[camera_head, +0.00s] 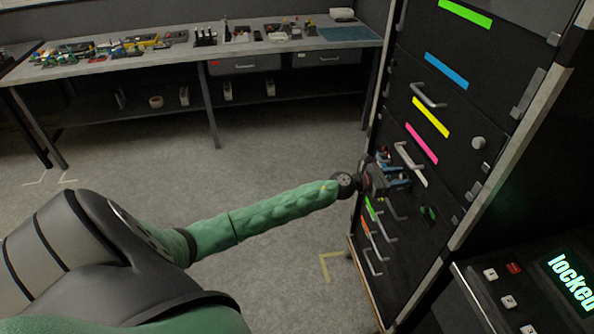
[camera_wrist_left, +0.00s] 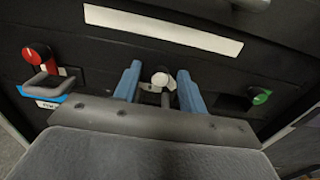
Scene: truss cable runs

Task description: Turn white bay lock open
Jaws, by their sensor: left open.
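The white bay is marked by a white strip (camera_wrist_left: 160,30) on a dark cabinet front; part of the strip also shows in the head view (camera_head: 420,176). Below it in the left wrist view is a small pale round knob (camera_wrist_left: 160,79) on a grey mount. My left gripper (camera_wrist_left: 160,90) is open, with one blue finger on each side of the knob. I cannot tell whether the fingers touch it. In the head view my left gripper (camera_head: 396,170) is at the cabinet front and hides part of this bay. My right gripper is out of view.
A red knob (camera_wrist_left: 37,55) and a grey handle (camera_wrist_left: 50,82) are at the left, a green knob (camera_wrist_left: 260,97) at the right. Other drawers have coloured strips, such as yellow (camera_head: 430,117). A panel (camera_head: 570,280) reads "locked". A cluttered bench (camera_head: 130,65) stands behind; the floor is clear.

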